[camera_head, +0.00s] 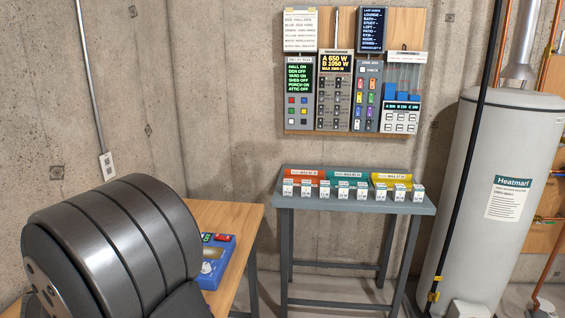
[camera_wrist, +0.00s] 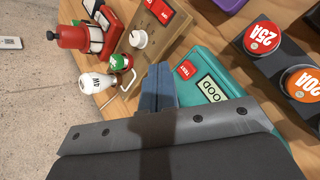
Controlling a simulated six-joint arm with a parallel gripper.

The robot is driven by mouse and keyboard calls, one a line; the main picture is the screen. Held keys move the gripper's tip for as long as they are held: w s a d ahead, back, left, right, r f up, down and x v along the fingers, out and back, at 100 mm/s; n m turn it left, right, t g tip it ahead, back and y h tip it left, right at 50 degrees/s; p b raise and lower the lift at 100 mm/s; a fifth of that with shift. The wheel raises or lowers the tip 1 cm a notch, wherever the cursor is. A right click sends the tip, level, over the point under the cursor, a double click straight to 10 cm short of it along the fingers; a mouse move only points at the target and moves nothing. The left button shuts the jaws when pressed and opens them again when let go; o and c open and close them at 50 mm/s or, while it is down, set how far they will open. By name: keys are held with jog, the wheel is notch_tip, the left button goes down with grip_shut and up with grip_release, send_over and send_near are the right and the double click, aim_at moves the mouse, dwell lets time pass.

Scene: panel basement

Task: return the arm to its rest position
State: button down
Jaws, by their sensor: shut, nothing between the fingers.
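My gripper (camera_wrist: 158,82) shows in the wrist view with its blue-grey fingers together and nothing between them. It is above a wooden bench, beside a teal tester box (camera_wrist: 205,75) with a red TEST label and a GOOD display. In the head view the fingers are not visible. A large dark rounded link of my arm fills the lower left there and hides part of the wooden bench (camera_head: 228,212).
In the wrist view a white bulb (camera_wrist: 93,84), a red canister (camera_wrist: 72,37) and fuses marked 25A (camera_wrist: 262,38) and 20A (camera_wrist: 303,83) surround the gripper. The head view shows a wall panel (camera_head: 410,17), a grey table (camera_head: 300,205) with small boxes, and a water heater (camera_head: 480,150).

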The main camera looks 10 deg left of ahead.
notch_tip(320, 180, up, 6)
jog(key=w+a+f+m+g+y, duration=0.25)
jog(key=w+a+m+g, duration=0.25)
jog(key=a+m+g, duration=0.35)
jog(key=s+n+g, duration=0.1)
jog(key=s+n, duration=0.1)
jog(key=s, duration=0.4)
jog(key=s+n+g, duration=0.1)
jog(key=s+n, duration=0.1)
jog(key=s, duration=0.4)
jog(key=s+n+g, duration=0.1)
jog(key=s+n, duration=0.2)
jog(key=s, duration=0.3)
jog(key=shift+d+r+g, duration=0.1)
jog(key=shift+r+g, duration=0.25)
